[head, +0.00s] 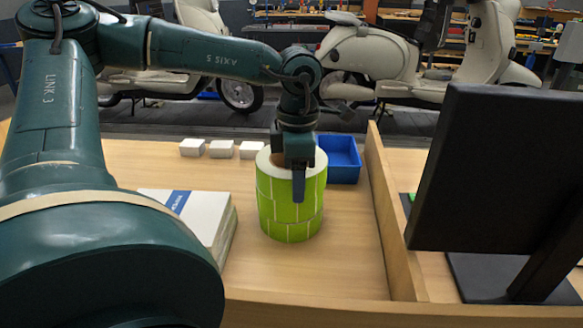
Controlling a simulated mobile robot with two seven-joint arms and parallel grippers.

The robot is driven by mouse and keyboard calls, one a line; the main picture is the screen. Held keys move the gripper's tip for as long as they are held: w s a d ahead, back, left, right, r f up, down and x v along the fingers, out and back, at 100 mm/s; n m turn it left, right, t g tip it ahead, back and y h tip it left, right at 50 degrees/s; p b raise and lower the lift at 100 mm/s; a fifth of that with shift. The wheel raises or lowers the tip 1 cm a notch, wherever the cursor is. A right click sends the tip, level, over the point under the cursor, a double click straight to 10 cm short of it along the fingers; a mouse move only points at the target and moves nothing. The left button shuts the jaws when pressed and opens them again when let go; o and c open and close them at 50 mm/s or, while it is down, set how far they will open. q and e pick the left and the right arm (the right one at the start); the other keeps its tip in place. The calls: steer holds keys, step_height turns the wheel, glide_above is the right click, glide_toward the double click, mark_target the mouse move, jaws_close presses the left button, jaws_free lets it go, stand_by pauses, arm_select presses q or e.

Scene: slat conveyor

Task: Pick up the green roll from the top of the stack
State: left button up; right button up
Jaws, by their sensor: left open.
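A stack of green rolls (289,228) with pale grid lines stands on the wooden table. The top green roll (268,188) has a white upper rim and a brown core that shows in part. My left gripper (291,185) points down at the top roll from above. One finger hangs in front of the roll's near side; the other finger is hidden, probably inside or behind the roll. The jaws are open, and I cannot tell whether they touch the roll. My right gripper is not in view.
A blue bin (341,160) stands close behind the stack to the right. Small white boxes (221,149) are in a row behind left. A stack of papers (205,214) lies left. A wooden divider (388,210) and a black monitor (490,185) stand right. Table in front is clear.

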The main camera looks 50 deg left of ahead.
arm_select(q)
steer(key=shift+c, duration=0.2)
jaws_close()
stand_by(0.5)
